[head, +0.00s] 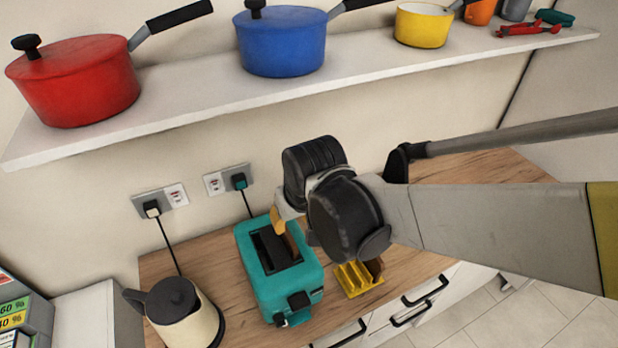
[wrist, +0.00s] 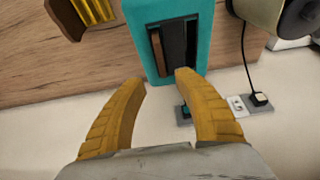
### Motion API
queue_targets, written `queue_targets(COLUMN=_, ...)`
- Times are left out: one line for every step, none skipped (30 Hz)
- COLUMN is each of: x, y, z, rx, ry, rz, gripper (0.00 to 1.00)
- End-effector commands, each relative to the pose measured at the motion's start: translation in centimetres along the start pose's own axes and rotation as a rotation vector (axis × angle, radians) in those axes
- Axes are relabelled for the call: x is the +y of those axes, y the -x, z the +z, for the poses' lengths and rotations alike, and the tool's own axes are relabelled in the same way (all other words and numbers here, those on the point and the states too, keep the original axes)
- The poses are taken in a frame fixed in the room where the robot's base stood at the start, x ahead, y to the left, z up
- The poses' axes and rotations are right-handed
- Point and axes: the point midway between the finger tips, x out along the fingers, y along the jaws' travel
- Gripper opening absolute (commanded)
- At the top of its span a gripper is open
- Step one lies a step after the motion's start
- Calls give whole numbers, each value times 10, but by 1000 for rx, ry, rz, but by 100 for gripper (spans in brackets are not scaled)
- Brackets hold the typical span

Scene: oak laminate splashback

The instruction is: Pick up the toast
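A teal toaster (head: 262,292) stands on the wooden counter, with two dark slots on top. A brown slice of toast (wrist: 156,52) stands in one slot in the wrist view; the other slot looks empty. In the head view a strip of the toast (head: 291,242) shows beside my gripper. My gripper (wrist: 160,80) is open and empty, its two yellow fingers apart, pointing at the toaster's near end in the wrist view. In the head view my gripper (head: 281,222) is above the toaster's wall-side end, its fingers partly hidden by my wrist.
A yellow rack (head: 357,283) holding a brown slice (head: 375,267) stands right of the toaster. A cream kettle (head: 187,318) stands left. A white shelf (head: 190,106) with a red pot (head: 78,85), blue pot (head: 281,42) and yellow pan (head: 422,26) runs above. Cords hang from wall sockets (head: 227,181).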

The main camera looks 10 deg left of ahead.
Motion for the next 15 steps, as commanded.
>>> queue_targets(x=-3, y=-5, z=-1, rx=-3, ry=6, rz=-2, gripper=38)
queue_targets(x=-4, y=-9, z=-1, rx=-3, ry=7, rz=-3, gripper=38)
queue_targets(x=-4, y=-16, z=-1, rx=-4, ry=8, rz=-3, gripper=38)
queue_targets(x=-4, y=-22, z=-1, rx=-4, ry=7, rz=-3, gripper=38)
queue_targets(x=-4, y=-28, z=0, rx=-4, ry=7, rz=-3, gripper=38)
queue_targets(x=-4, y=-35, z=0, rx=-3, ry=7, rz=-2, gripper=38)
queue_targets(x=-4, y=-40, z=0, rx=-3, ry=6, rz=-2, gripper=38)
queue_targets(x=-4, y=-45, z=0, rx=-3, ry=6, rz=-2, gripper=38)
queue_targets(x=-4, y=-50, z=0, rx=-3, ry=6, rz=-2, gripper=38)
queue_targets(x=-4, y=-53, z=0, rx=-3, ry=6, rz=-2, gripper=38)
queue_targets(x=-4, y=-55, z=0, rx=-3, ry=6, rz=-2, gripper=38)
queue_targets(x=-4, y=-58, z=0, rx=-3, ry=6, rz=-2, gripper=38)
queue_targets(x=-4, y=-59, z=0, rx=-3, ry=6, rz=-2, gripper=38)
queue_targets(x=-4, y=-61, z=0, rx=-3, ry=6, rz=-2, gripper=38)
queue_targets(x=-4, y=-66, z=1, rx=-3, ry=6, rz=-2, gripper=38)
